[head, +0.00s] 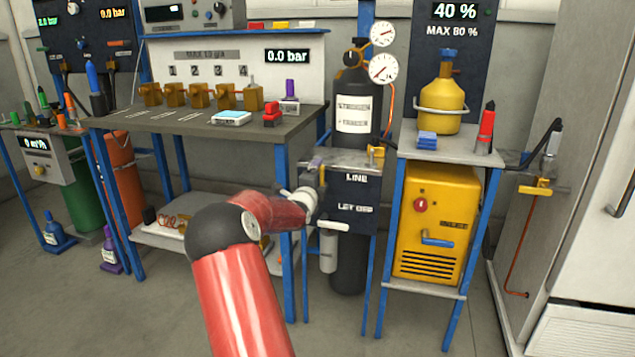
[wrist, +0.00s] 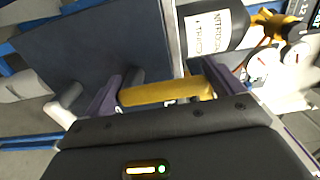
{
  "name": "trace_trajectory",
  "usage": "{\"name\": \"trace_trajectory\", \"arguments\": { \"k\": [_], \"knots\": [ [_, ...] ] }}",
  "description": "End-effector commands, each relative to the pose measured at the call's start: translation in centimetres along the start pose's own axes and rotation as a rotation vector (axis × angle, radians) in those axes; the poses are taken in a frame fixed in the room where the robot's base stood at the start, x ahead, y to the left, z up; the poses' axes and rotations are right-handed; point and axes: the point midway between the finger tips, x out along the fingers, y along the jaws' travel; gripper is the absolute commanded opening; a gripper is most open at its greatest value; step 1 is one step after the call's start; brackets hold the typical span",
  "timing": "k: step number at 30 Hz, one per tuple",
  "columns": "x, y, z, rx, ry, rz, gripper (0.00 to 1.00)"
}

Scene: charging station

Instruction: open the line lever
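The line lever (head: 318,163) is a small yellow handle at the upper left of the dark box labelled LINE (head: 357,178). My gripper (head: 308,193) is at that box's left side, just below the lever, and partly hides it. In the wrist view a yellow bar (wrist: 158,93), apparently the lever, lies across the gap between the two fingers of my gripper (wrist: 168,85). The fingers are apart, near either end of the bar. I cannot tell whether they touch it.
A white handle (head: 334,226) sticks out low on the box; it also shows in the wrist view (wrist: 66,104). The nitrogen cylinder (head: 353,113) with gauges (head: 383,68) stands behind. A workbench (head: 215,125) is left and a yellow machine (head: 436,225) right.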

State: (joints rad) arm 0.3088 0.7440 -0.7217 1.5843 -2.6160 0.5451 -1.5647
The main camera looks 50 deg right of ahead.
Motion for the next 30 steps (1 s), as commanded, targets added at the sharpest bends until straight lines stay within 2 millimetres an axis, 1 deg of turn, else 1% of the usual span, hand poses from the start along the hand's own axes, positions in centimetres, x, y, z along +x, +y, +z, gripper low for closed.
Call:
{"name": "trace_trajectory", "arguments": {
  "k": [7,10,13,18,22,26,30],
  "knots": [
    [0.0,0.1,0.1,-0.003,-0.002,0.002,1.0],
    [-0.5,0.1,0.1,-0.001,-0.002,0.001,1.0],
    [-1.7,0.1,0.2,-0.001,-0.003,0.003,1.0],
    [-4.7,0.1,0.2,-0.001,-0.004,0.002,1.0],
    [-6.6,0.1,0.3,-0.002,-0.005,0.003,1.0],
    [-7.7,0.2,0.2,-0.003,-0.004,0.003,1.0],
    [-7.9,0.1,0.2,-0.004,-0.003,0.002,1.0]
  ]
}}
